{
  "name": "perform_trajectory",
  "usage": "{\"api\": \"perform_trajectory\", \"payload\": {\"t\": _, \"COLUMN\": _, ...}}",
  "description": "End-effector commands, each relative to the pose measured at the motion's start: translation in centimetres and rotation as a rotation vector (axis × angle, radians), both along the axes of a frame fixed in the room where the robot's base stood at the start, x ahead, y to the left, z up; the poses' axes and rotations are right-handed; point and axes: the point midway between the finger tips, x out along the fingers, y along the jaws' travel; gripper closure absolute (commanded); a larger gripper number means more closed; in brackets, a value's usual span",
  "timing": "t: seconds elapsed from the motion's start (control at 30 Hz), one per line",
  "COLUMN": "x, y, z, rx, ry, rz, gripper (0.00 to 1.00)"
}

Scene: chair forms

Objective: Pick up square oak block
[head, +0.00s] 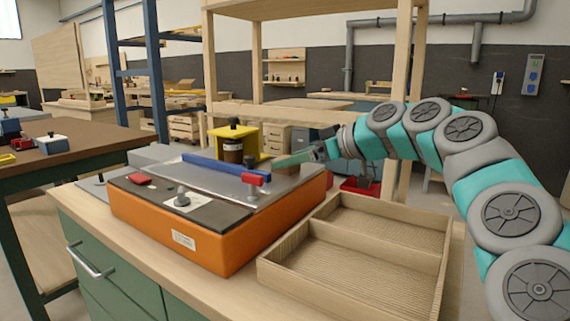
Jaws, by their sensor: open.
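My gripper (308,155) reaches in from the right, low over the far right part of an orange machine (225,236) with a grey and black top. Its jaws are open. A narrow tan-green strip (290,159) shows at the jaws; I cannot tell whether it is a finger or a piece of wood. I cannot make out a square oak block for certain. A wooden tray (352,279) with two compartments stands to the right of the machine, and both compartments look empty.
On the machine are a blue fence bar (222,171), a yellow guard (235,137), a red-topped knob (252,181) and a red switch (139,179). The machine and tray stand on a workbench (205,287). A tall wooden frame (403,98) rises behind. A brown-topped table (75,145) stands left.

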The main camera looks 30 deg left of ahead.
Motion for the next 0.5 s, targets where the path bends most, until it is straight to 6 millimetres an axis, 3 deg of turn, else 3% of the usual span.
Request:
{"api": "perform_trajectory", "payload": {"t": 0.2, "x": 0.2, "y": 2.3, "z": -0.9, "rx": 0.000, "ry": 0.000, "rz": -0.001, "gripper": 0.03}}
{"api": "perform_trajectory", "payload": {"t": 0.5, "x": 0.2, "y": 2.4, "z": -1.0, "rx": 0.000, "ry": 0.000, "rz": -0.001, "gripper": 0.05}}
